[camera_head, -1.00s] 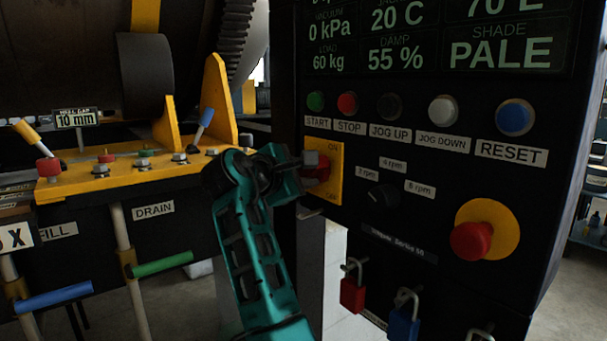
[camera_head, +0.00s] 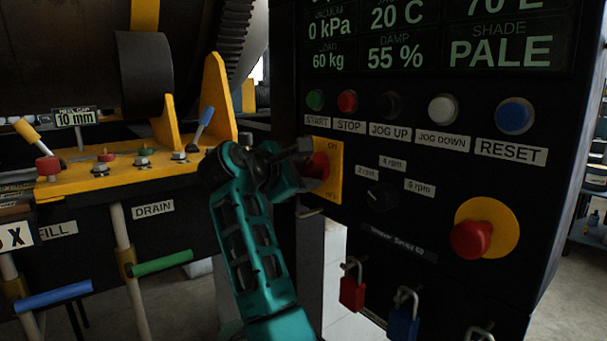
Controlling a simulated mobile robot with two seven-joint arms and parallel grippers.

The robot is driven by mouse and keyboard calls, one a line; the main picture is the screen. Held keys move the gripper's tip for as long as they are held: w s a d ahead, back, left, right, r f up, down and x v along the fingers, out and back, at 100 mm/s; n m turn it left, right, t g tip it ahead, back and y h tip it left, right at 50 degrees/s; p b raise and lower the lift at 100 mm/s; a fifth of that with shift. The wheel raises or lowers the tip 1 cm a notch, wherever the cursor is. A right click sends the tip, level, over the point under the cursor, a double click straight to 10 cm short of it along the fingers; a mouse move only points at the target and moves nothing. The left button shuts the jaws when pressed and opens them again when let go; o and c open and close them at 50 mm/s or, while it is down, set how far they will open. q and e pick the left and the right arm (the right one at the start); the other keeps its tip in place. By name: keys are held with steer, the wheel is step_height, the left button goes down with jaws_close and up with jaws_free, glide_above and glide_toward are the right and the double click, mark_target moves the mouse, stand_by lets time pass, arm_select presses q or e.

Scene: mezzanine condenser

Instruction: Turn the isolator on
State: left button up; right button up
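The isolator is a red knob (camera_head: 317,166) on a yellow plate (camera_head: 336,172) at the left edge of the black control panel. The plate reads ON at the top and OFF at the bottom. My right gripper (camera_head: 303,148), on a teal arm rising from the bottom, is at the upper left of the knob, its dark fingertips overlapping the knob's upper edge in the picture. I cannot tell whether they touch it or how far apart they are. The knob's left side is partly hidden by the gripper. My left gripper is not in view.
Above the isolator is a row with START (camera_head: 315,100), STOP (camera_head: 347,101) and other buttons. A dark selector (camera_head: 381,197) and a red emergency button (camera_head: 470,239) sit to the right. Padlocks (camera_head: 352,291) hang below. A yellow lever bench (camera_head: 120,178) stands left.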

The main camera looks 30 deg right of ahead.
steer(key=shift+o, duration=0.8)
steer(key=v, duration=1.3)
steer(key=shift+b, duration=0.35)
steer(key=shift+s+d, duration=0.1)
